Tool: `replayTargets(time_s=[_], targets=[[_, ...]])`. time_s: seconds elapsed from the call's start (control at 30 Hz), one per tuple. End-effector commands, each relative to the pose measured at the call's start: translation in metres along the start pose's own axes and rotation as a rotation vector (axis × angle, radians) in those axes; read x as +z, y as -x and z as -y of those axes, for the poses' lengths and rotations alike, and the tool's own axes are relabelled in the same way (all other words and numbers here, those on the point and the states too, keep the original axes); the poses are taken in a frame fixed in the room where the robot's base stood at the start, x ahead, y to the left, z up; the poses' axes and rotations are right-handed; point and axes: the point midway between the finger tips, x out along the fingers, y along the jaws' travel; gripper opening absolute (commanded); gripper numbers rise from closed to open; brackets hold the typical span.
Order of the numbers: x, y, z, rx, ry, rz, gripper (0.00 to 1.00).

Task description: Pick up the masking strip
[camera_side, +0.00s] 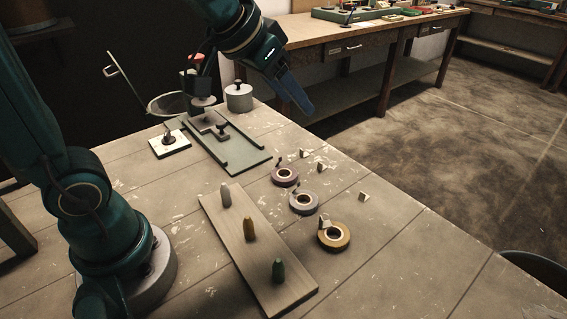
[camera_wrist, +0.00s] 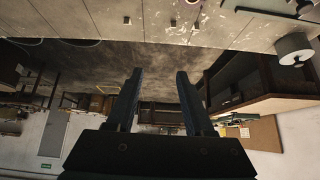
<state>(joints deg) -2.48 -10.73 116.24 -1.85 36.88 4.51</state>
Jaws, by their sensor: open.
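I cannot pick out one piece as the masking strip with certainty. My gripper (camera_side: 298,100) is high above the table's back right edge, apart from all of these. In the wrist view its two dark fingers (camera_wrist: 159,95) stand wide apart with nothing between them.
A wooden board (camera_side: 250,262) carries grey, yellow and green pegs. A green-grey tray fixture (camera_side: 240,160), a white plate (camera_side: 170,146) with a knob and a lidded canister (camera_side: 239,100) stand behind. A workbench (camera_side: 350,50) is beyond. The table's right front is clear.

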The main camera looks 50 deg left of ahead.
Motion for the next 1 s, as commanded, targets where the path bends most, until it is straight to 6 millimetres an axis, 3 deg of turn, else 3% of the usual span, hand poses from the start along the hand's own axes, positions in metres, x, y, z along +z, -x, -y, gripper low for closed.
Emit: replayTargets(time_s=[0.1,0.23,0.37,0.5,0.7,1.0], targets=[[-0.017,-0.037,0.007,-0.006,0.008,0.031,0.53],[-0.026,-0.08,0.015,-0.013,0.019,0.067,0.53],[-0.022,-0.122,0.023,-0.016,0.033,0.119,0.53],[-0.005,-0.158,0.029,-0.018,0.05,0.189,0.53],[0.019,-0.18,0.032,-0.016,0.062,0.262,0.53],[0.029,-0.209,0.033,-0.018,0.064,0.268,0.53]])
